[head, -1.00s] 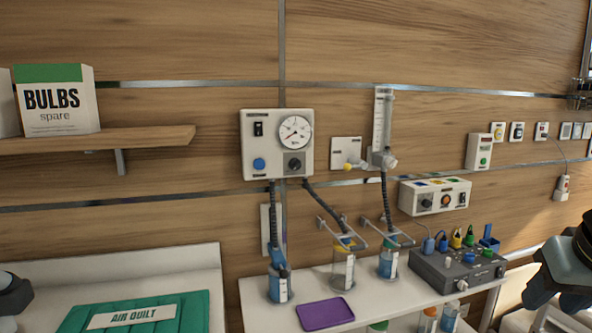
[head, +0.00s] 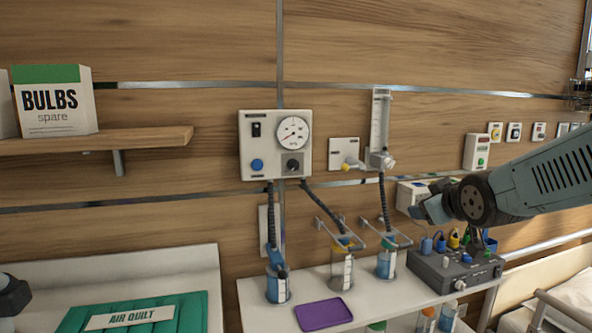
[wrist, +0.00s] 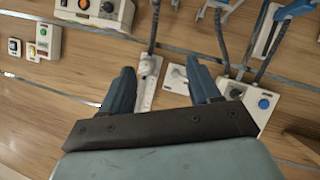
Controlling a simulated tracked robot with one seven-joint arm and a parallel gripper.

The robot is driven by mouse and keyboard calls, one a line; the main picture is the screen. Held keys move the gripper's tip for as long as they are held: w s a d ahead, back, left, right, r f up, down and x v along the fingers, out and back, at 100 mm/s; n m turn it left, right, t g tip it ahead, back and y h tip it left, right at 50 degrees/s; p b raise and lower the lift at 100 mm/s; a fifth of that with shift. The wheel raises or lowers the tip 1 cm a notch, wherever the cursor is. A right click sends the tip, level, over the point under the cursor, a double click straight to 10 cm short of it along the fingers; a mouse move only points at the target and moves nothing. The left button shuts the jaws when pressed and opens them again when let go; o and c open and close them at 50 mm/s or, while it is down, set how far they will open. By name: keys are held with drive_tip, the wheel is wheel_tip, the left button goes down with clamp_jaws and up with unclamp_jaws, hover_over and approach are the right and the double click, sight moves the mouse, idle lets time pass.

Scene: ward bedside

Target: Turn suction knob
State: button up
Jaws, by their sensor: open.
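The white suction unit (head: 276,145) is on the wood wall, with a round gauge (head: 293,132), a black knob (head: 293,165), a blue button (head: 257,165) and a dark switch. In the wrist view the picture is turned over; the unit's black knob (wrist: 236,93) and blue button (wrist: 263,104) show at the right, beyond the right finger. My gripper (head: 424,209) is to the right of the unit and lower, in front of the wall. Its fingers (wrist: 159,72) are apart with nothing between them, and nothing is held.
A flowmeter (head: 381,130) and a small panel with a yellow knob (head: 345,154) sit between my gripper and the unit. Hoses run down to jars (head: 277,288) on a white shelf. A grey device (head: 455,272) stands below my gripper. The wall above is clear.

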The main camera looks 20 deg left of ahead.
drive_tip(key=w+a+n+t+y, duration=0.2)
drive_tip(key=w+a+n+y, duration=0.25)
drive_tip(key=a, duration=0.55)
drive_tip(key=n+y, duration=0.6)
drive_tip(key=y, duration=0.2)
approach(294, 167)
drive_tip(key=x, duration=0.8)
drive_tip(key=shift+w+a+r, duration=0.2)
drive_tip(key=shift+w, duration=0.1)
drive_tip(key=shift+a, duration=0.1)
drive_tip(key=c, duration=1)
